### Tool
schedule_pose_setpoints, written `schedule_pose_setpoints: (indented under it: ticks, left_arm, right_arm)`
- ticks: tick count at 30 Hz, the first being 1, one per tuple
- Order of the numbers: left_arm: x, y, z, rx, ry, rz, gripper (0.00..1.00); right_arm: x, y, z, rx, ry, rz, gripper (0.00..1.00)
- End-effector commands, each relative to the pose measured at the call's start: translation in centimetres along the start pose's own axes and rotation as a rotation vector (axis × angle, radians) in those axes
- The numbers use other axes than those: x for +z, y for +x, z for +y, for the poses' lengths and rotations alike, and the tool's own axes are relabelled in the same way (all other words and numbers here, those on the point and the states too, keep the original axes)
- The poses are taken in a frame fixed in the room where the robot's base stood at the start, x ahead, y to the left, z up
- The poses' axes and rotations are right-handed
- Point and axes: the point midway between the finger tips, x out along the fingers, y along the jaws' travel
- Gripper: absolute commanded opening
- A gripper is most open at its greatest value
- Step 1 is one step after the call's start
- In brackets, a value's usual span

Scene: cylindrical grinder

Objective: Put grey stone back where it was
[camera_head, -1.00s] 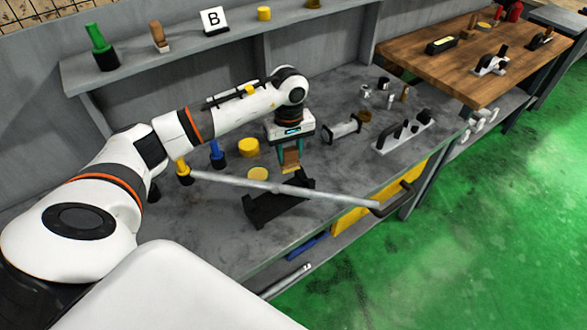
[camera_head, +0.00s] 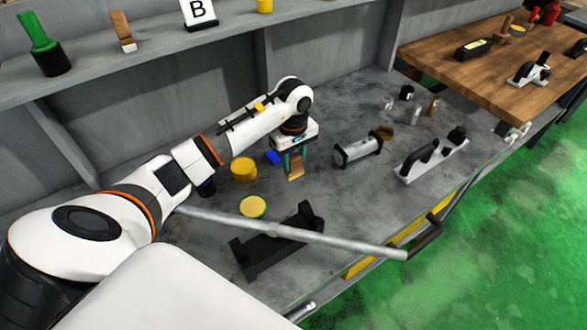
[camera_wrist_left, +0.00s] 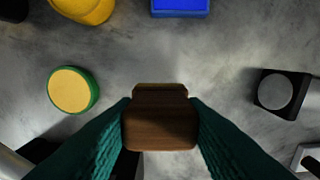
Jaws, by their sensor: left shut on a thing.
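My left gripper (camera_head: 291,161) hangs over the grey bench and is shut on a brown wooden block (camera_head: 295,170). In the left wrist view the block (camera_wrist_left: 160,125) sits between the teal fingers. I cannot pick out a grey stone for certain, and whether the held block has a grey part is not visible. On the upper shelf (camera_head: 105,65) stand a brown block on a pale base (camera_head: 122,30), a green handle on a black base (camera_head: 42,45) and a white "B" sign (camera_head: 199,12). My right gripper is not in view.
A grey roller fixture (camera_head: 357,151) is to the right. A blue block (camera_wrist_left: 180,7) is close by.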

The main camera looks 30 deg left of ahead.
Motion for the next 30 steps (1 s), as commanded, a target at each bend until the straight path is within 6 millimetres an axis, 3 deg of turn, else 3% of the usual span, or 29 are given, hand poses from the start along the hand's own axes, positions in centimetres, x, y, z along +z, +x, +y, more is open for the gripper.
schedule_pose_setpoints:
  ticks: [5,12,23,24,28,30]
  left_arm:
    - [0.0,1.3,-0.1,-0.001,0.0,0.001,0.13]
    - [0.0,4.4,0.0,0.0,-0.001,0.002,0.13]
    - [0.1,5.1,0.0,-0.002,0.001,-0.002,0.13]
    - [0.1,5.1,0.0,-0.002,0.001,-0.001,0.4]
    - [0.1,5.0,0.0,-0.002,0.0,-0.001,0.6]
    - [0.1,5.0,0.0,-0.002,0.001,-0.001,0.6]
  right_arm:
    - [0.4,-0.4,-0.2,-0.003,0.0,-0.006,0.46]
    - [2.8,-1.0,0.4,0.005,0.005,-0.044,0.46]
    - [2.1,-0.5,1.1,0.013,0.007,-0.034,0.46]
    - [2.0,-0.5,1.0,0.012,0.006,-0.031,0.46]
    - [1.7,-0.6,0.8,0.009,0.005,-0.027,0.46]
    - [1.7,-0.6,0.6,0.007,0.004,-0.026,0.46]
